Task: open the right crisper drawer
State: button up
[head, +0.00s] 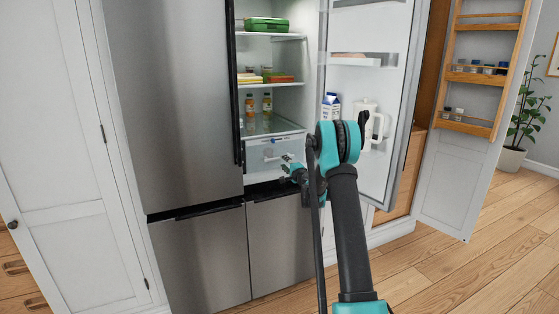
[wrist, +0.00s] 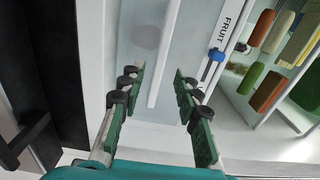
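The right crisper drawer (head: 268,153) is the pale, translucent bin low in the open right side of the fridge. It looks shut. The wrist view shows its front (wrist: 200,28) close up, turned sideways, with a FRUIT label and a blue slider (wrist: 215,54). A white bar handle (wrist: 166,45) runs along the front. My gripper (wrist: 158,72) is open, its two green fingers apart on either side of the bar's near end. I cannot tell whether they touch it. In the head view my gripper (head: 290,168) is at the drawer front, partly hidden by my arm.
The right fridge door (head: 393,95) stands open to the right, holding a carton (head: 331,106) and a white jug (head: 368,125). The left fridge door (head: 172,100) is shut. Shelves above hold food and bottles (head: 266,104). Wooden floor (head: 490,250) is clear at right.

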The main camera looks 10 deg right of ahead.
aim_at(280, 159)
jog(key=x, duration=0.6)
jog(key=shift+w, duration=0.25)
